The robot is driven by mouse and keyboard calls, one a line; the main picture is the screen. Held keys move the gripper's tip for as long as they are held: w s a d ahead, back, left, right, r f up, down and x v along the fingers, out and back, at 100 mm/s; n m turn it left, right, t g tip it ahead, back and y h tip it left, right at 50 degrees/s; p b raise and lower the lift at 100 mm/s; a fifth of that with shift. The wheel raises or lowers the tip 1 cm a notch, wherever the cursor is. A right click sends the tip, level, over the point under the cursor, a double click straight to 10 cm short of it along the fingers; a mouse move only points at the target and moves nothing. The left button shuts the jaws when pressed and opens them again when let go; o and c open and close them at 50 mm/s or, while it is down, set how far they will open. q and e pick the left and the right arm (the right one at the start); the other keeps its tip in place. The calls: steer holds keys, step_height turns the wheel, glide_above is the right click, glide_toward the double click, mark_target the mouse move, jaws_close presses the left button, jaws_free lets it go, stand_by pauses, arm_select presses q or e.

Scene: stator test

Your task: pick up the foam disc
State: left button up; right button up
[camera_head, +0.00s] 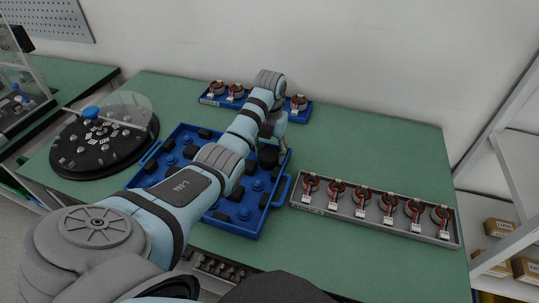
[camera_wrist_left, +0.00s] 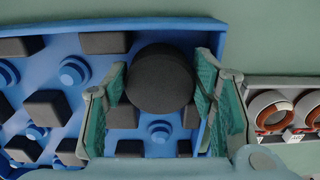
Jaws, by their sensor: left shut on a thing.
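The foam disc (camera_head: 268,155) is a dark, round piece at the right side of the blue tray (camera_head: 245,232). It also shows large in the left wrist view (camera_wrist_left: 160,78). My left gripper (camera_head: 275,146) reaches across the tray from the left. In the left wrist view its green-padded fingers (camera_wrist_left: 163,88) stand on both sides of the disc, shut on it. The disc covers part of the tray; whether it is clear of the tray floor I cannot tell. My right gripper is not in view.
The tray holds dark foam blocks and blue pegs. A grey tray (camera_head: 375,222) with several wound stators lies to the right. A blue rack (camera_head: 300,115) with stators stands behind. A black round fixture (camera_head: 100,145) with a clear cover is at the left. The green bench (camera_head: 390,145) is clear at the back right.

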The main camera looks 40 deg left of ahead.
mark_target(270, 152)
arm_select(q)
steer(key=shift+r, duration=0.15)
steer(key=shift+r, duration=0.35)
step_height(270, 152, up, 7)
steer(key=p, duration=0.4)
steer(key=shift+r, duration=0.15)
step_height(270, 152, up, 12)
steer(key=p, duration=1.2)
